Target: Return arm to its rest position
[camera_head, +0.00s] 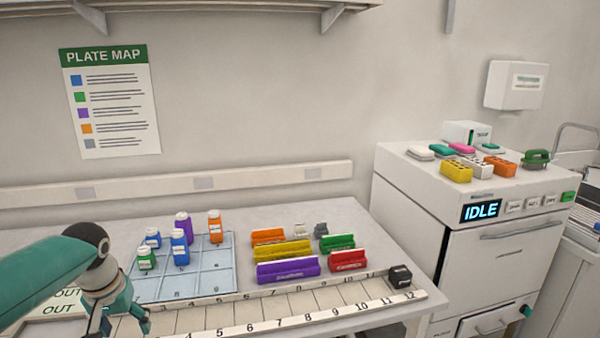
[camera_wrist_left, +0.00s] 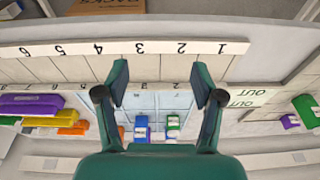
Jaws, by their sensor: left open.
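My left gripper (camera_head: 118,325) is at the lower left of the head view, above the low-numbered end of the numbered strip. Its two fingers show apart and empty in the left wrist view (camera_wrist_left: 160,98). My left arm comes in from the left edge in green. My right gripper is in neither view.
A blue gridded mat (camera_head: 215,275) holds several bottles, among them an orange one (camera_head: 215,228) and a green one (camera_head: 146,260). Coloured racks, such as a purple one (camera_head: 288,270), stand right of it. The numbered strip (camera_head: 290,312) runs along the front. A white machine (camera_head: 480,215) reading IDLE stands right.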

